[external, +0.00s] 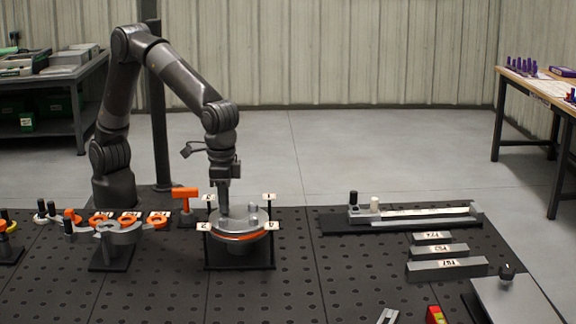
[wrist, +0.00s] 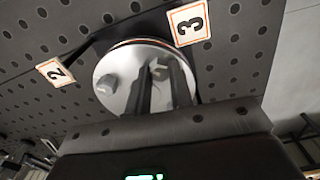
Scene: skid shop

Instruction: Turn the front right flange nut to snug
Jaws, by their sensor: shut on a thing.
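A round silver flange (external: 240,232) with an orange ring under it stands on a black stand, with numbered tags around it. My gripper (external: 224,213) points straight down over the flange's left part. In the wrist view its two fingers (wrist: 158,76) are shut on a flange nut near the tag marked 3 (wrist: 188,22); the fingers hide much of this nut. I cannot tell from the views how tight the nuts are.
An orange T-shaped tool (external: 186,194) stands close behind the flange, to its left. A fixture with orange rings (external: 120,228) is further left. Grey labelled blocks (external: 446,269) and a long rail tray (external: 410,217) lie to the right. The pegboard in front of the flange is clear.

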